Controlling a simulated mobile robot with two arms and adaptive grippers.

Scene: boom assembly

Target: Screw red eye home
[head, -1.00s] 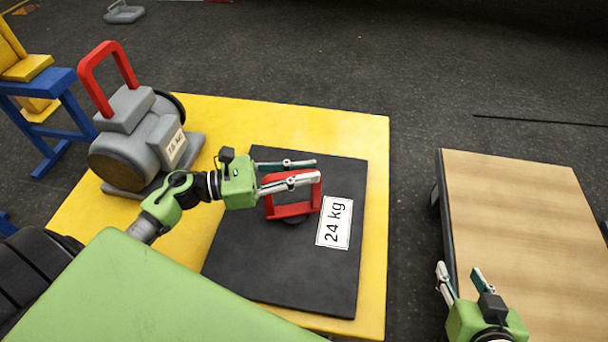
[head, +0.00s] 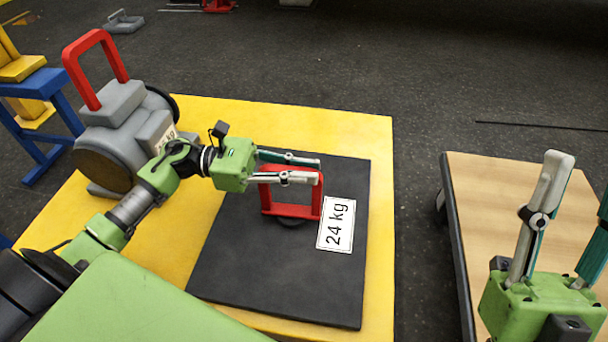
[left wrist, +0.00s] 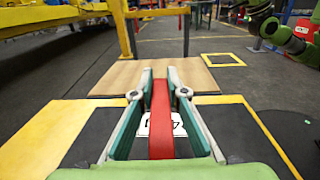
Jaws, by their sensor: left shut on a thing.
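The red eye (head: 290,211) is a square red loop standing on a dark round base on the black plate (head: 270,268), beside a white label reading 24 kg (head: 336,224). My left gripper (head: 317,170) is shut on the upper bar of the red eye, with its fingers pointing right in the head view. In the left wrist view the red bar (left wrist: 160,115) lies between the two fingers and partly covers the label. Whether the eye is seated against the plate cannot be told. My right gripper (head: 583,180) is open and empty at the right edge, above the wooden platform.
The black plate lies on a yellow board (head: 379,250). A grey machine (head: 122,135) with a red handle (head: 94,65) stands at its left. A wooden-topped platform (head: 510,185) is at the right, with a strip of dark floor (head: 420,200) between.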

